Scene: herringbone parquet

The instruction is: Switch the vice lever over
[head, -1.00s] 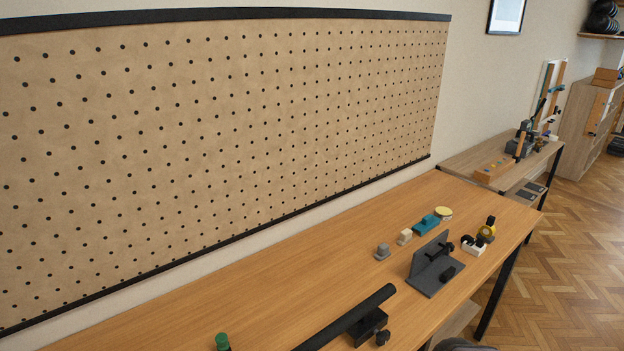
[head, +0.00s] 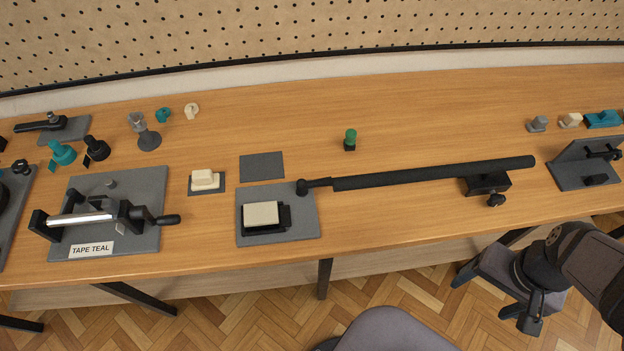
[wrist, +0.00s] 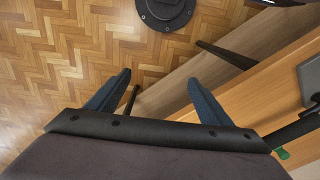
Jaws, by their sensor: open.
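In the head view, a grey plate (head: 308,228) on the bench carries a black clamp-like fixture around a cream block (head: 262,214), which looks like the vice. At the plate's back right corner, a short black lever (head: 318,183) runs right from a round pivot (head: 302,187). A long black tube (head: 430,174) continues from it to the right, its far part over a black stand (head: 488,184) with a knob. In the wrist view, my gripper (wrist: 159,76) is open and empty, with floor and the bench's side beyond its fingers. It is away from the lever.
A green-topped peg (head: 350,139) stands behind the tube. A bare grey pad (head: 262,166) lies behind the vice plate. A crank fixture labelled TAPE TEAL (head: 92,249) is left. An upright grey bracket (head: 588,165) is right. A chair (head: 395,330) is in front.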

